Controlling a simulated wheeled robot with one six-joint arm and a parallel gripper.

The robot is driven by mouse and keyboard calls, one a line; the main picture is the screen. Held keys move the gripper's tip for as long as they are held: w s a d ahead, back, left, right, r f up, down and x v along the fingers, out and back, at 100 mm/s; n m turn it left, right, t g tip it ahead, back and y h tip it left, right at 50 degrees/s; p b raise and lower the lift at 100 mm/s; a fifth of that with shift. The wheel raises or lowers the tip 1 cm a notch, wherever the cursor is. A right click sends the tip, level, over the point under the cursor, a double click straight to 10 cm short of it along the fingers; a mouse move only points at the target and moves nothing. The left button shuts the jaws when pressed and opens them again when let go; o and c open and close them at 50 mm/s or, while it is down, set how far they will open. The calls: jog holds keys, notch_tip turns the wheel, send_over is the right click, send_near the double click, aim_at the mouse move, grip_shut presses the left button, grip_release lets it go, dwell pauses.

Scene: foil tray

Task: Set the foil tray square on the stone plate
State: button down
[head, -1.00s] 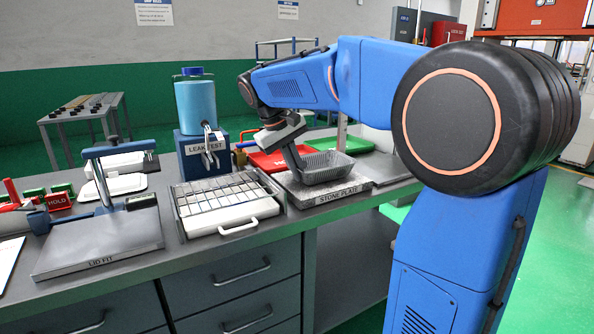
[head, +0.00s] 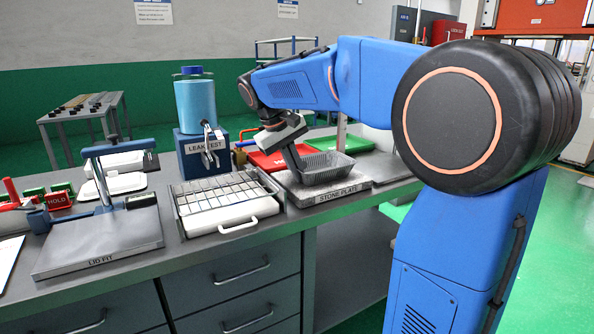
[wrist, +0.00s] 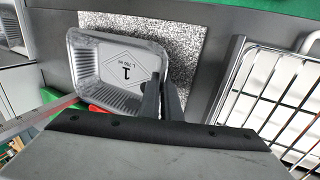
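The foil tray (head: 330,163) is a silver rectangular tray with ribbed walls, over the stone plate (head: 345,192). In the wrist view I look into the tray (wrist: 112,72) and see a printed diamond with a "1" on its bottom. Its edges look slightly turned against those of the speckled plate (wrist: 187,48), which shows above and to the right. I cannot tell whether it rests fully on the plate. My gripper (head: 298,172) is at the tray's left side. In the wrist view my gripper (wrist: 160,100) has its fingers close together, straddling the tray's wall.
A wire rack with a white handle (head: 228,205) stands left of the plate. The blue leak-test stand (head: 203,150) is behind it. Red (head: 268,160) and green trays lie behind the plate. The lid-fit press (head: 95,245) is at the left.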

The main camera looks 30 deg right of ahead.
jog(key=c, duration=1.9)
grip_release()
jog(key=v, duration=1.7)
jog(key=shift+r, duration=0.25)
